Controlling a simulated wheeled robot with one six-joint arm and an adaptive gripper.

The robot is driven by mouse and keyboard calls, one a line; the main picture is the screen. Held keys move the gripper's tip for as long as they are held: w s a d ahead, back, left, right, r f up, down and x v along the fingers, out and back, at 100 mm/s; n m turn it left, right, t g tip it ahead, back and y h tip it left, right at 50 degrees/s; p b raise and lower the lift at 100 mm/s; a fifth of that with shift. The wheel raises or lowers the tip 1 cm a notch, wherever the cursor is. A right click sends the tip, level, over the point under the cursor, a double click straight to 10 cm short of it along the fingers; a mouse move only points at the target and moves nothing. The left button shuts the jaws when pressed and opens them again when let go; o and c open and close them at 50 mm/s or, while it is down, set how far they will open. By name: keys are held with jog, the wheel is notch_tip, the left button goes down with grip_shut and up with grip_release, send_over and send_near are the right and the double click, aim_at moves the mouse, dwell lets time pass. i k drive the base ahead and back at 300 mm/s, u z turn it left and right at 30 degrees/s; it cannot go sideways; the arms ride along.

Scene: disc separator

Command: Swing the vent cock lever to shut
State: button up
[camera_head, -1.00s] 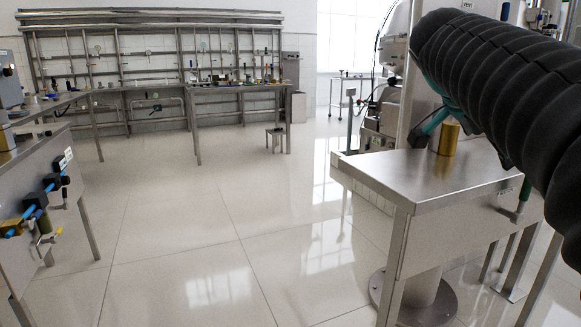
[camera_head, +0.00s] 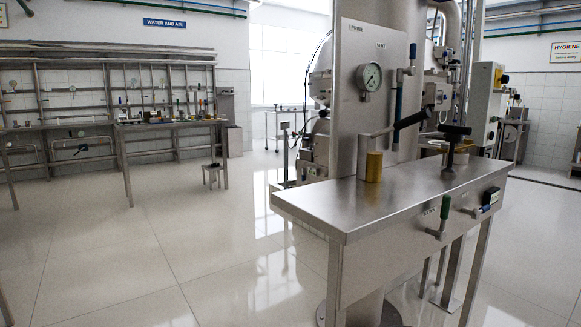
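A steel upright panel (camera_head: 349,95) stands at the back of a steel bench (camera_head: 335,205), with a small VENT label near its top. Near that label is a cock (camera_head: 408,72) on a vertical pipe. A dark blue lever handle (camera_head: 398,102) hangs straight down beside it, probably the vent cock lever. A green-handled valve (camera_head: 444,207) sits on the bench front beside a label too small to read. My gripper is not in view, and nothing touches these levers.
A round gauge (camera_head: 370,77) is on the panel. A black-gripped bar (camera_head: 411,118), a brass cylinder (camera_head: 374,167) and a black T-handle (camera_head: 453,135) stand at the bench. A far workbench (camera_head: 165,123) is at left. Open tiled floor (camera_head: 130,255) lies left of the steel bench.

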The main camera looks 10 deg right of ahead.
aim_at(412, 70)
jog(key=z, duration=0.4)
jog(key=k, duration=0.6)
jog(key=z, duration=1.15)
jog(key=i, duration=0.85)
jog(key=u, duration=0.55)
